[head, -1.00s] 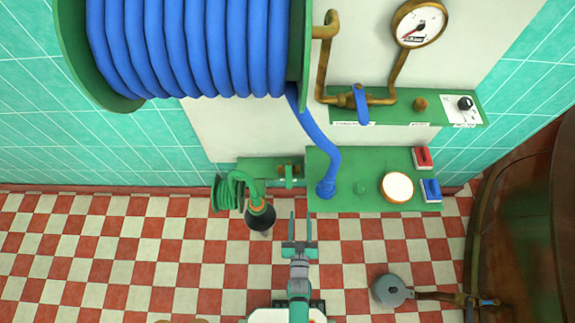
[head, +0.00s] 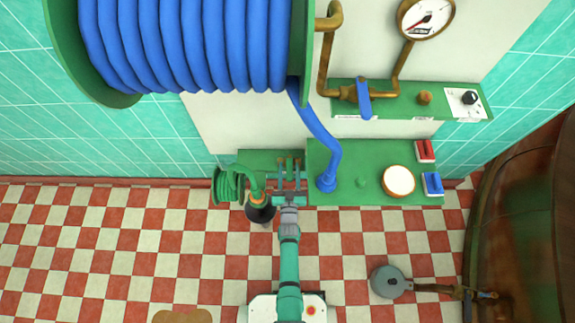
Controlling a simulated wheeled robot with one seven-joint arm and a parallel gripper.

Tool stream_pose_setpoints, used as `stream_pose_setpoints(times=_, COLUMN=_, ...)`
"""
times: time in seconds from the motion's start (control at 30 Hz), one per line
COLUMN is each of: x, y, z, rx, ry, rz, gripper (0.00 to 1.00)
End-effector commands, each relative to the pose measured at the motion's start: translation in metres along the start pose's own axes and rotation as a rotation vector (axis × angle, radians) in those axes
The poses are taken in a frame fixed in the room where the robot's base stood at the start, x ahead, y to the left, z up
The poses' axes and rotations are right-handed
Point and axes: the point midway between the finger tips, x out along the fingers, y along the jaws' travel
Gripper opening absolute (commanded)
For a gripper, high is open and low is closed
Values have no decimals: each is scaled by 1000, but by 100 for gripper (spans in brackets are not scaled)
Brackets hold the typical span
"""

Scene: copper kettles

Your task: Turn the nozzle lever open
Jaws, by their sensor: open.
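My gripper (head: 289,168) is open. It reaches over the small green shelf beside the larger green bench (head: 345,190), with its fingers pointing toward the wall. The fingers straddle or overlap a small brass and green fitting on that shelf; I cannot tell whether they touch it. This fitting may carry the nozzle lever, but my gripper partly hides it and the lever's position is unclear. A blue hose (head: 318,130) runs from the large reel to a blue end (head: 326,184) on the bench, just right of my gripper.
A green hose coil (head: 228,186) and a dark cup-shaped piece (head: 260,211) stand left of my gripper. A blue valve handle (head: 364,100) is on the upper shelf, below a gauge (head: 426,19). A red switch (head: 425,151) and blue switch (head: 432,184) are at right. The checkered floor (head: 130,240) is mostly clear.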

Motion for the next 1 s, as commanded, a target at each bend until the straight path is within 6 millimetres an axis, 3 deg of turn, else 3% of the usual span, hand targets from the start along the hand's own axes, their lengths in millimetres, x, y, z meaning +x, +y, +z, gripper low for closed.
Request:
stream_pose_setpoints(times=0.2, x=18, y=0, z=0, rx=0, ry=0, rz=1, gripper=41)
stream_pose_setpoints(times=0.53, x=21, y=-2, z=0, rx=-1, ry=0, rz=-4, gripper=41)
stream_pose_setpoints(times=0.7, x=21, y=-2, z=0, rx=-1, ry=0, rz=-4, gripper=0)
stream_pose_setpoints(times=1.0, x=21, y=3, z=-2, rx=0, ry=5, rz=27, gripper=0)
